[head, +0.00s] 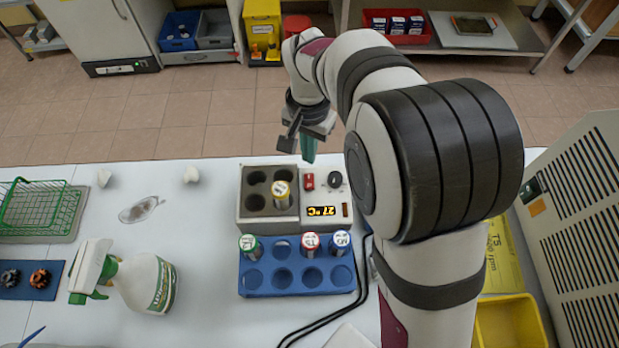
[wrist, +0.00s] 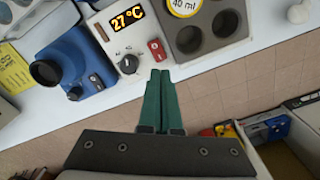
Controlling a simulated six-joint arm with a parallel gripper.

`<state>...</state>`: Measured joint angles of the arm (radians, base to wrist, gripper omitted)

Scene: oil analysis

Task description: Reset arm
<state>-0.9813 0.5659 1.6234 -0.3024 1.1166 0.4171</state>
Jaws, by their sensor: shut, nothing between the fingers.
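My gripper (head: 308,148) hangs over the far edge of the table, just beyond the grey heater block. In the wrist view its green fingers (wrist: 159,76) are closed together with nothing between them. The heater block (head: 267,222) shows 27 °C, a red switch and a black knob. One yellow-banded bottle (head: 281,193) stands in one of its wells; the other wells look empty. The blue rack (head: 262,289) in front of it holds a green-banded bottle (head: 251,246), a red-banded bottle (head: 310,243) and a blue-banded bottle (head: 341,241).
A spray bottle (head: 145,282) lies on the table at left, near an oily stain (head: 140,209) and a green wire basket (head: 36,207). A yellow bin (head: 511,325) and a large vented grey machine (head: 585,215) are at right. Black cables run beside the rack.

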